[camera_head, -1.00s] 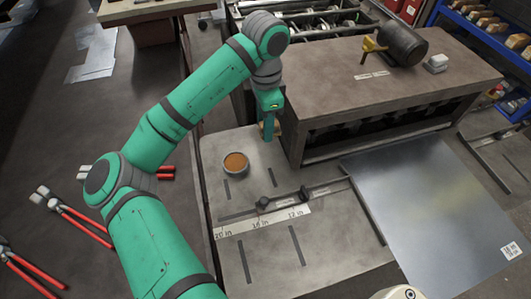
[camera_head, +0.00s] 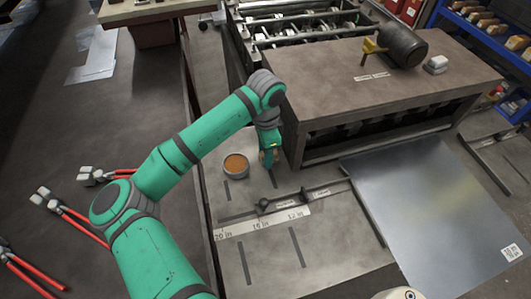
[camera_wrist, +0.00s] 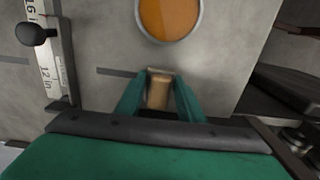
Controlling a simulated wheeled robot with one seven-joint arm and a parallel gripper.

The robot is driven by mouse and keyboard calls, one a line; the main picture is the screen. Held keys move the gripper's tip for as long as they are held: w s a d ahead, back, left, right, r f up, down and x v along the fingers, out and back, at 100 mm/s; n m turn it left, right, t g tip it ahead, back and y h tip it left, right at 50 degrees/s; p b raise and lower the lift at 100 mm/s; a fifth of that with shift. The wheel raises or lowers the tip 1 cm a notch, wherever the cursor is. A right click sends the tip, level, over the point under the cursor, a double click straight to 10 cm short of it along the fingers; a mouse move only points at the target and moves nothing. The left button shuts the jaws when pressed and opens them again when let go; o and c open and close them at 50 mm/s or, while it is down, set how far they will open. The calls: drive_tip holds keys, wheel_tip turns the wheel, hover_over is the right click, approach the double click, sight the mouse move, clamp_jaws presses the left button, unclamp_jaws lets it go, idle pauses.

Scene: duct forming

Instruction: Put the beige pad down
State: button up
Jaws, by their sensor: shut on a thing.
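The beige pad (camera_wrist: 158,92) is between the two fingers of my gripper (camera_wrist: 160,88) in the wrist view. The gripper is shut on it. In the head view my gripper (camera_head: 269,158) points down over the grey worktable, just right of a round tin with orange contents (camera_head: 236,166). The tin also shows in the wrist view (camera_wrist: 170,14), ahead of the pad and apart from it. I cannot tell whether the pad touches the table surface. In the head view the pad is mostly hidden by the gripper.
A ruler (camera_head: 262,222) with a dark-knobbed stop lies across the table. A raised brown bench (camera_head: 390,85) with a mallet (camera_head: 402,45) stands close right of my gripper. A metal sheet (camera_head: 430,210) lies at the right. Bare table surrounds the tin.

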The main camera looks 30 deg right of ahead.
drive_tip(key=shift+f, duration=0.3)
drive_tip(key=shift+a+f, duration=0.1)
drive_tip(key=shift+f, duration=0.3)
drive_tip(key=o, duration=0.9)
wheel_tip(320, 180, up, 14)
drive_tip(key=shift+f, duration=0.25)
